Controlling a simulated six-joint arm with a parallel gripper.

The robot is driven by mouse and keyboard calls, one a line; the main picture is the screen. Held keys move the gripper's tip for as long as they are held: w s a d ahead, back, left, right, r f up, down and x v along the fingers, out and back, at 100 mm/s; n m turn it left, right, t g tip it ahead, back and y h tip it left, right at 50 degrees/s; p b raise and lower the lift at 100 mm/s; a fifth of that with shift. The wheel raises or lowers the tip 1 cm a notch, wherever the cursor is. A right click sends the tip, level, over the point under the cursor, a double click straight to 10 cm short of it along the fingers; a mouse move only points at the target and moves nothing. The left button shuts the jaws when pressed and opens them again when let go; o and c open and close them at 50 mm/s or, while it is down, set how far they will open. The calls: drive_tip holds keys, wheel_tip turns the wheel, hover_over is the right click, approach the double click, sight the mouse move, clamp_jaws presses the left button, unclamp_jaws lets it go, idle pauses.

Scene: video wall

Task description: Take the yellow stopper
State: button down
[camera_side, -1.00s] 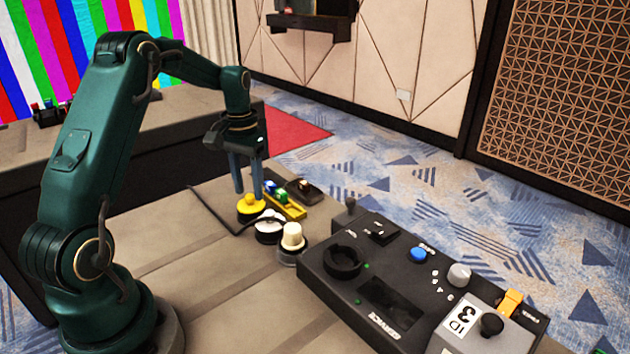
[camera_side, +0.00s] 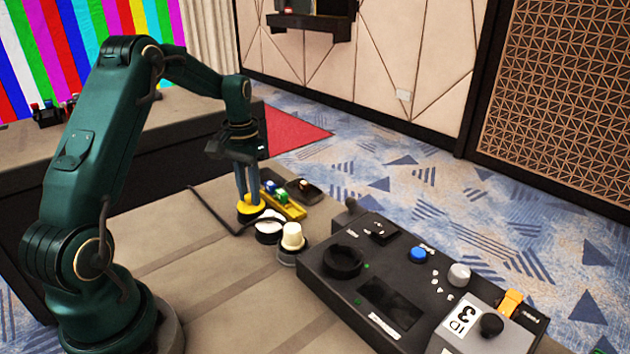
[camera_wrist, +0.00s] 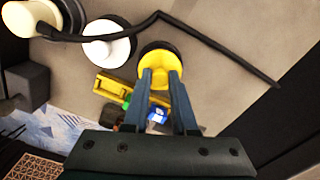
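The yellow stopper (camera_side: 251,210) sits upright in a dark round base on the table, and it also shows in the wrist view (camera_wrist: 159,62). My gripper (camera_side: 248,198) reaches down from above. Its two fingers (camera_wrist: 160,74) are close together on either side of the stopper's raised middle, shut on it. The stopper is still down at its base. The fingers hide part of its top.
A white stopper (camera_side: 269,226) and a cream stopper (camera_side: 292,237) stand close by. A yellow tray (camera_side: 288,208) with blue and green pieces lies just behind. A black cable (camera_side: 215,215) runs beside the stopper. A control box (camera_side: 400,290) fills the right.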

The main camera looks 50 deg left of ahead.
sight(249, 196)
drive_tip(key=shift+r, duration=0.1)
drive_tip(key=shift+r, duration=2.65)
